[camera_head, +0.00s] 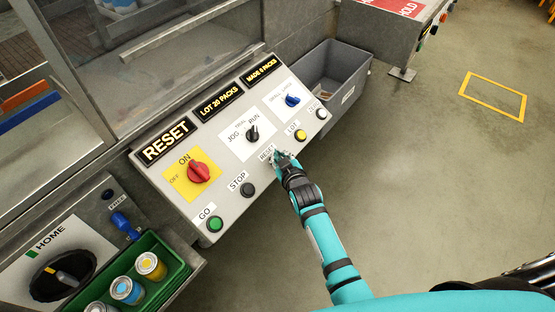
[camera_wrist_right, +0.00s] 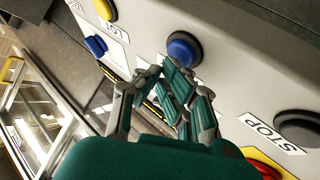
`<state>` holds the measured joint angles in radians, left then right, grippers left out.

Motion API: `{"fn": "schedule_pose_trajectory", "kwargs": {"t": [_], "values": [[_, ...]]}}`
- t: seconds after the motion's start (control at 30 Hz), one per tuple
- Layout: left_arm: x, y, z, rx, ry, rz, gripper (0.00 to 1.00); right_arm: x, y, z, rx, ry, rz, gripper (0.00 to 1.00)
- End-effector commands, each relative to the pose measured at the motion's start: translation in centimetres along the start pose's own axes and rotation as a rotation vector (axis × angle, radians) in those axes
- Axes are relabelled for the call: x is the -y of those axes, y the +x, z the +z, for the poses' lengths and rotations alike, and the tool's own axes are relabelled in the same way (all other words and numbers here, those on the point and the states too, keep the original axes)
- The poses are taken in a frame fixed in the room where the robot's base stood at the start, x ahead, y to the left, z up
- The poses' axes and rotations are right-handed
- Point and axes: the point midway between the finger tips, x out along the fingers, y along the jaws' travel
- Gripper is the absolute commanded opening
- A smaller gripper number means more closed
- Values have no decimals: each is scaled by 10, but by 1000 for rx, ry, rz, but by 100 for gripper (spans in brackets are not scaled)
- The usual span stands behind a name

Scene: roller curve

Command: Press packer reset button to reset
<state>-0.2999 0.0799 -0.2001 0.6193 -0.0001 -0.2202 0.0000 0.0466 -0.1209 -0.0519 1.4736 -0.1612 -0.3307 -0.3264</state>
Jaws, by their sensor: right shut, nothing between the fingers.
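The sloped grey control panel (camera_head: 225,205) carries a RESET label (camera_head: 267,152) between the STOP and LOT labels. In the head view my right gripper (camera_head: 279,156) is over the spot beside that label and hides the button there. In the right wrist view a round blue button (camera_wrist_right: 184,49) in a dark ring lies between STOP and LOT. My right gripper (camera_wrist_right: 168,70) is shut and empty, its fingertips at the near edge of the blue button. I cannot tell whether they touch it. A lit RESET sign (camera_head: 166,141) is at the panel's upper left. My left gripper is not in view.
Close by are the black STOP button (camera_head: 247,189), yellow LOT button (camera_head: 300,135), green GO button (camera_head: 214,224) and red ON/OFF knob (camera_head: 198,172). A grey bin (camera_head: 340,70) stands beyond the panel. The floor to the right is clear.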

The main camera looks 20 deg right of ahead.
Motion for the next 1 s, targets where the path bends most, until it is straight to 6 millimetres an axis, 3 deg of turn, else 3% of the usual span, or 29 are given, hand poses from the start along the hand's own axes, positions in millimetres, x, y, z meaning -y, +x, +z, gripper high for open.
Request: {"fn": "schedule_pose_trajectory", "kwargs": {"t": [1.0], "values": [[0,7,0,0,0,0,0,5,6,5,1,1,0,0]]}}
